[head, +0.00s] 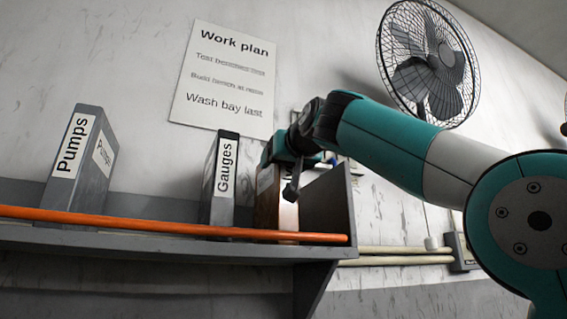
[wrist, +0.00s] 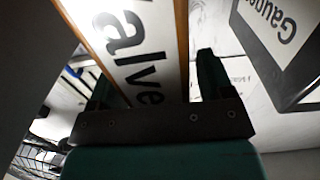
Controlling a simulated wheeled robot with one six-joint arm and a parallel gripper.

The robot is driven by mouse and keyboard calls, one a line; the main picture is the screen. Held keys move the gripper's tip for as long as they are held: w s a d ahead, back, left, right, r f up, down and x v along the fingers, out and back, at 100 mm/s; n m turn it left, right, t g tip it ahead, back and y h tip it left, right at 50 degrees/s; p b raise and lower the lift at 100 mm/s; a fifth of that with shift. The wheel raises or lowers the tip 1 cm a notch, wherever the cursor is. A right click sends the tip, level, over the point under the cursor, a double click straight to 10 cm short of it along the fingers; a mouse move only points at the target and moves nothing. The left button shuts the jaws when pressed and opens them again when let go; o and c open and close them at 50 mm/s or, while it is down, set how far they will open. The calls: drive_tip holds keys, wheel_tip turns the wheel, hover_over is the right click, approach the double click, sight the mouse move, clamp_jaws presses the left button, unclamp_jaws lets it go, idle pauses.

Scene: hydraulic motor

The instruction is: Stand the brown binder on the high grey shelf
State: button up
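The brown binder (head: 268,205) stands upright on the high grey shelf (head: 170,244), between the Gauges binder and the shelf's right end panel. Its lower front is partly behind the orange rail, and my gripper hides part of its top. My gripper (head: 281,172) is at the upper part of this binder. In the wrist view, the binder's white label reading "Valve" (wrist: 140,45) lies between the two fingers of my gripper (wrist: 155,78). The fingers are spread, with a narrow gap showing between the right finger and the binder; contact on the left is unclear.
The Gauges binder (head: 221,180) stands just left of the brown one. A grey Pumps binder (head: 82,160) is at the far left. An orange rail (head: 130,221) runs along the shelf front. The end panel (head: 328,200) closes the right side. A fan (head: 430,60) is on the wall.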

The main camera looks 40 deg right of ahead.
drive_tip(key=v, duration=1.2)
drive_tip(key=shift+b, duration=0.3)
idle(0.7)
